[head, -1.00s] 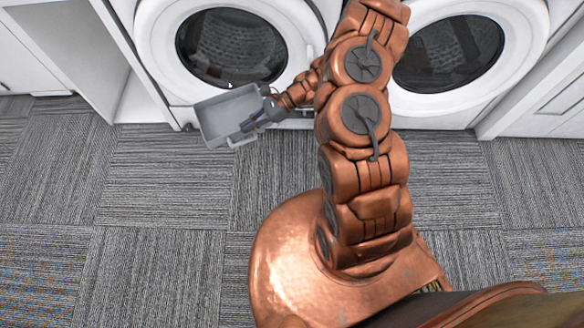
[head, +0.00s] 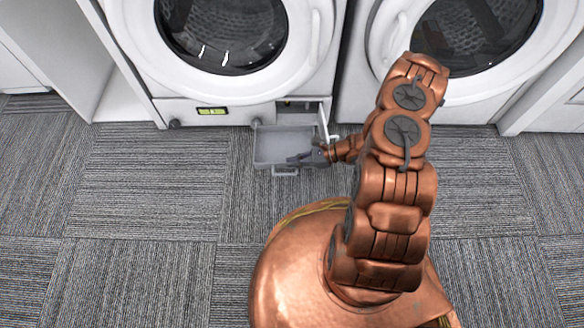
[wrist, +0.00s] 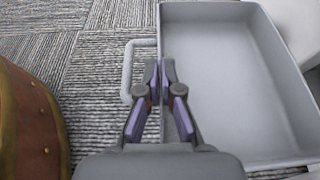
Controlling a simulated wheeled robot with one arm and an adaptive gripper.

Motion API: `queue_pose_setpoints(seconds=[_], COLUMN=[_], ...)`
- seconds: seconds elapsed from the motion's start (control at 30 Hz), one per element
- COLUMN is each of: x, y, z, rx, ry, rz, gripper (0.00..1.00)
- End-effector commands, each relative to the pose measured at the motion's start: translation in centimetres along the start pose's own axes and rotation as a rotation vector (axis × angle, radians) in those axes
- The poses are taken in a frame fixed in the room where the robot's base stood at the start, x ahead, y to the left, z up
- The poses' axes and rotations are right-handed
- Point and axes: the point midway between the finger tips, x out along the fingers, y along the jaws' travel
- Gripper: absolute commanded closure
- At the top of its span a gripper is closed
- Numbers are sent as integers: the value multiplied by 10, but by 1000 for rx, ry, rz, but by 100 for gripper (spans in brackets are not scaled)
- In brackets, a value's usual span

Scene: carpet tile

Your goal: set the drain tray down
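The drain tray (head: 278,145) is a shallow grey rectangular box with a loop handle (wrist: 128,72) on its near side. It looks empty and roughly level, low over the carpet in front of the left machine's base. My gripper (head: 291,161) is at the tray's near wall, beside the handle. In the wrist view my gripper (wrist: 160,68) has its two fingers closed on that wall, one on each side. I cannot tell whether the tray's underside touches the carpet.
The left front-loading machine (head: 130,50) has an open hatch recess (head: 298,105) in its base, with a white flap (head: 325,122) beside the tray. A second machine (head: 460,105) stands to the right. The carpet (head: 150,180) to the left is clear.

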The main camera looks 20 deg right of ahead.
Motion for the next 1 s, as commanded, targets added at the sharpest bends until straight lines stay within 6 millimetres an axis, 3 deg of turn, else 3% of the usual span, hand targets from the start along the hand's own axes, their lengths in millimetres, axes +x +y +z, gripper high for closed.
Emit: queue_pose_setpoints(seconds=[0.27, 0.5, 1.0], x=[8, 24, 41], y=[1, 1, 2], z=[-26, -63, -103], rx=[5, 5, 5], ry=[1, 0, -2], rz=[-12, -13, -12], gripper=[100, 100, 100])
